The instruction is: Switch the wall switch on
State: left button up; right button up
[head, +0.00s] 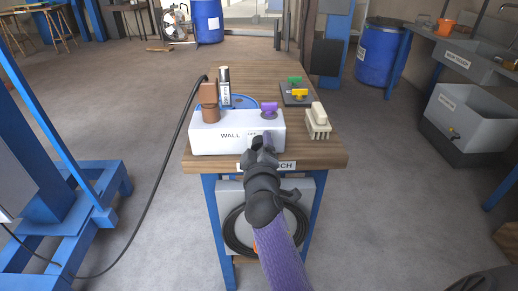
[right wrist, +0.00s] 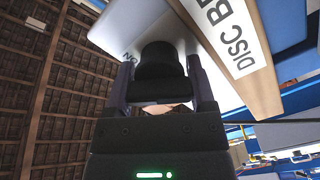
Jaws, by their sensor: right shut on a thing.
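The white wall switch box (head: 210,138), lettered "WALL", stands on the front of the wooden bench. My right gripper (head: 266,146) is at the right half of its front face and covers part of the lettering. In the right wrist view, the fingers (right wrist: 160,85) are shut on a black round knob (right wrist: 161,58) on the white panel (right wrist: 135,28). "ON" shows upside down beside the knob. Small lettering, perhaps "OFF", shows just above the gripper in the head view. I cannot tell which way the knob points. My left gripper is not in view.
A cream brush-like block (head: 317,120) lies to the right.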

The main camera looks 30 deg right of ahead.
jog(key=shift+f+m, duration=0.1)
jog(key=shift+m, duration=0.6)
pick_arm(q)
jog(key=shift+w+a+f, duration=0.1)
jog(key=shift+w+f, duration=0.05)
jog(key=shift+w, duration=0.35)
pick_arm(e)
jog(key=shift+m, duration=0.4)
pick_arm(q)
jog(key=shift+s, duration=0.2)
pick_arm(e)
jog(key=o, duration=0.9)
jog(key=shift+o, duration=0.5)
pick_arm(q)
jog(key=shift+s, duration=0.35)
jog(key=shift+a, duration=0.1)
pick_arm(e)
jog(key=shift+s, duration=0.15)
